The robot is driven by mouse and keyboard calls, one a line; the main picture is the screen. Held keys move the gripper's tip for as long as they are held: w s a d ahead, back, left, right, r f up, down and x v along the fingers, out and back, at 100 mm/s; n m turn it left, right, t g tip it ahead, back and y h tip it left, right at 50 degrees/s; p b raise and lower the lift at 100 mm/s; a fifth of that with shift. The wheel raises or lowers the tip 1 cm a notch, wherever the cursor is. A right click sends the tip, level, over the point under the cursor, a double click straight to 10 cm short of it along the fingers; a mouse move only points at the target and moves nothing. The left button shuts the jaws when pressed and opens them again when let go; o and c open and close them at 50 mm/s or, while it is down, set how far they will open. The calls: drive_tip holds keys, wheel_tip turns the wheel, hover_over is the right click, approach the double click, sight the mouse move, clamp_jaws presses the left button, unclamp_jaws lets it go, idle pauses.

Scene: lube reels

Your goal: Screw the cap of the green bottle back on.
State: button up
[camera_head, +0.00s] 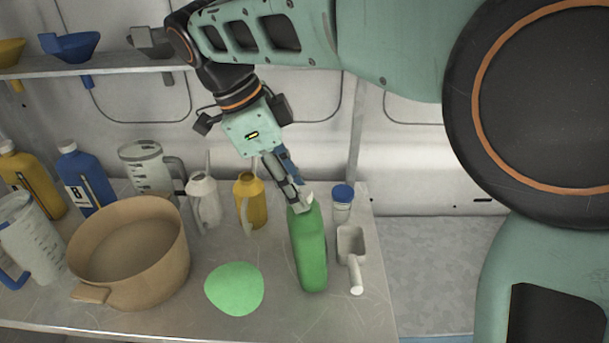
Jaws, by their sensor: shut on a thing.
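The green bottle (308,250) stands upright on the metal worktop, right of the middle. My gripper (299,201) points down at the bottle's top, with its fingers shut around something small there. A bit of white shows between and beside the fingertips at the bottle's mouth, which looks like the cap (308,198). The fingers hide most of it, so I cannot tell whether it sits straight on the neck.
A jar with a blue lid (342,203) and a white scoop (351,250) are close on the bottle's right. A flat green patch (235,289) and a tan pot (130,255) are to its left. Oil cans (249,202), jugs and bottles stand behind. The worktop's right edge is near.

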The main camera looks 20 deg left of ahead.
drive_tip(key=m, duration=0.1)
drive_tip(key=p, duration=0.1)
drive_tip(key=m+g, duration=0.1)
drive_tip(key=shift+w+a+r+m+h, duration=0.1)
drive_tip(key=shift+w+r+m+h, duration=0.1)
drive_tip(key=shift+r+m+h, duration=0.1)
drive_tip(key=shift+f+m+g+p, duration=0.25)
drive_tip(key=shift+m+g+p, duration=0.25)
drive_tip(key=shift+m, duration=0.6)
drive_tip(key=m+p, duration=0.2)
drive_tip(key=shift+w+r+m+g, duration=0.2)
drive_tip(key=shift+w+m+g, duration=0.1)
drive_tip(key=shift+g, duration=0.1)
drive_tip(key=m, duration=0.1)
drive_tip(key=m+g, duration=0.1)
drive_tip(key=shift+f+m+p, duration=0.2)
drive_tip(key=shift+m+p, duration=0.1)
drive_tip(key=shift+p, duration=0.1)
drive_tip(key=o, duration=1.2)
drive_tip(key=shift+c, duration=0.2)
drive_tip(key=shift+o, duration=0.7)
drive_tip(key=shift+o, duration=0.9)
drive_tip(key=shift+f, duration=0.1)
